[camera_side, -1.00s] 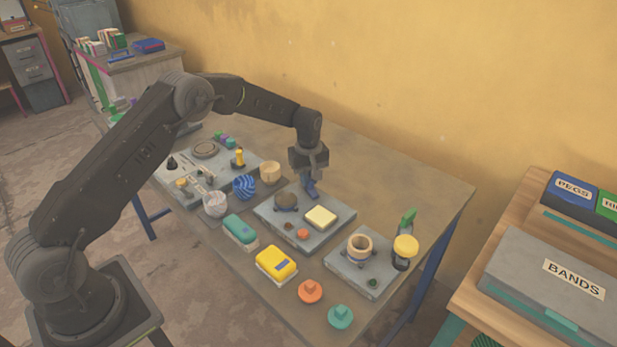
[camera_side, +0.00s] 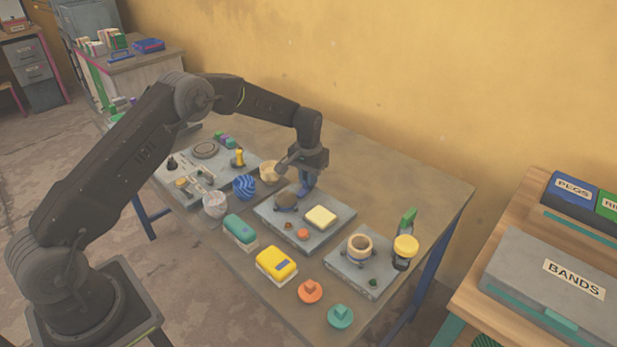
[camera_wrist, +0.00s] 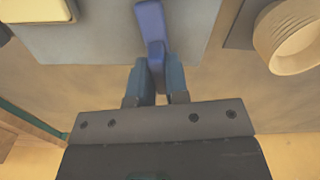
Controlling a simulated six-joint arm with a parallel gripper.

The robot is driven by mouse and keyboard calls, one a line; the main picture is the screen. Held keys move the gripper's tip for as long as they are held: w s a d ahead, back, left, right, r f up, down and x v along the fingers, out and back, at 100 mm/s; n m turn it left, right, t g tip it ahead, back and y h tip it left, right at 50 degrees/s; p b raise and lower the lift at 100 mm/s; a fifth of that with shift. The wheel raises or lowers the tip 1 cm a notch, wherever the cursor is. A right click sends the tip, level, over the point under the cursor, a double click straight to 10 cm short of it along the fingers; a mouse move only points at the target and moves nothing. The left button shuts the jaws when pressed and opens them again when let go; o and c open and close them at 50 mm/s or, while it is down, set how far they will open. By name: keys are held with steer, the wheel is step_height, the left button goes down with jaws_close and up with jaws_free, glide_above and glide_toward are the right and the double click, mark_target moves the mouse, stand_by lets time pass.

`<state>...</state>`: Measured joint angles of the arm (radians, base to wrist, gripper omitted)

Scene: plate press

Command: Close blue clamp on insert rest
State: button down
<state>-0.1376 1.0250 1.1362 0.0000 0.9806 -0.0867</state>
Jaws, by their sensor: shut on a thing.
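The blue clamp (camera_side: 306,187) stands at the back edge of the middle grey plate (camera_side: 330,237). In the wrist view its lever (camera_wrist: 150,20) runs from between my fingers out over the plate. My gripper (camera_side: 309,170) is shut on the lever, and both fingers show beside it in the wrist view (camera_wrist: 157,78). A dark brown round piece (camera_side: 286,200) lies on the plate just in front of the clamp. In the side view my gripper hides the clamp's upper part. I cannot tell whether the lever touches the round piece.
A pale yellow block (camera_side: 321,217) sits on the same plate. A tan cup (camera_side: 269,171) stands close to the left of my gripper. Another plate with a ring (camera_side: 360,247) lies at right. The table behind the clamp is clear.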

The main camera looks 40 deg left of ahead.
steer(key=shift+m, duration=1.2)
steer(key=c, duration=1.1)
jaws_free()
step_height(320, 180, up, 14)
steer(key=shift+f, duration=0.1)
